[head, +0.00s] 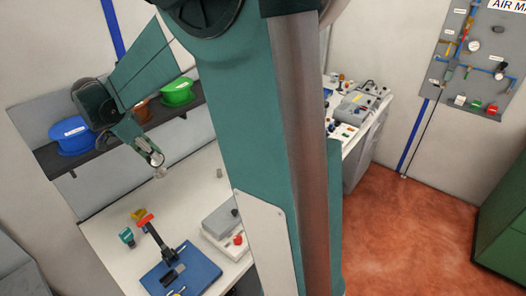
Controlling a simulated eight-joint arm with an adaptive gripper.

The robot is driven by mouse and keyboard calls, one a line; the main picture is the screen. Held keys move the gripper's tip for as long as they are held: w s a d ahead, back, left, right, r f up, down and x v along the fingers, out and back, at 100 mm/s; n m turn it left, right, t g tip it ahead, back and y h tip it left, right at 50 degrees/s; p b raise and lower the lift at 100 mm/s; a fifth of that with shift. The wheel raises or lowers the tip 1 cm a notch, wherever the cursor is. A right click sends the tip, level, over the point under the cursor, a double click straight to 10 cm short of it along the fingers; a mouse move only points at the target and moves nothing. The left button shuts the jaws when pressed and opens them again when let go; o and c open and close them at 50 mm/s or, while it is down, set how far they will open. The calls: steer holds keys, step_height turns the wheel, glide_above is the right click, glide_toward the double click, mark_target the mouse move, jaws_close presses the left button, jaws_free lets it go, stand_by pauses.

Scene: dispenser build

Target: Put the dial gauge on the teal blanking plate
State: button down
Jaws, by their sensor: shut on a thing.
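My gripper (154,160) hangs above the white bench at left, pointing down. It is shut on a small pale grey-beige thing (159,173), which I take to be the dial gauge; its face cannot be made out. A small teal piece (127,237) lies on the bench below and left of the gripper, and is likely the teal blanking plate. The held thing is well above the bench and apart from the teal piece.
A yellow piece (138,213) lies behind the teal one. A black stand with a red top (152,235) rises from a blue base (195,268). A grey box (220,218) stands to the right. A shelf (60,160) holds blue, brown and green spools.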

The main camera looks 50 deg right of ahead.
step_height(320, 180, up, 11)
steer(key=w+d+n+t+p, duration=0.1)
steer(key=w+d, duration=0.2)
steer(key=d, duration=1.3)
steer(key=w+d+n, duration=0.2)
steer(key=w+d, duration=0.1)
steer(key=d, duration=1.3)
steer(key=s+d+n+t+p, duration=0.1)
steer(key=s+d, duration=0.2)
steer(key=d, duration=1.1)
steer(key=s+d+n+p, duration=0.1)
steer(key=s+d, duration=0.2)
steer(key=d, duration=1.1)
step_height(320, 180, down, 26)
steer(key=shift+a+f, duration=0.1)
steer(key=shift+f, duration=3)
steer(key=shift+f, duration=0.15)
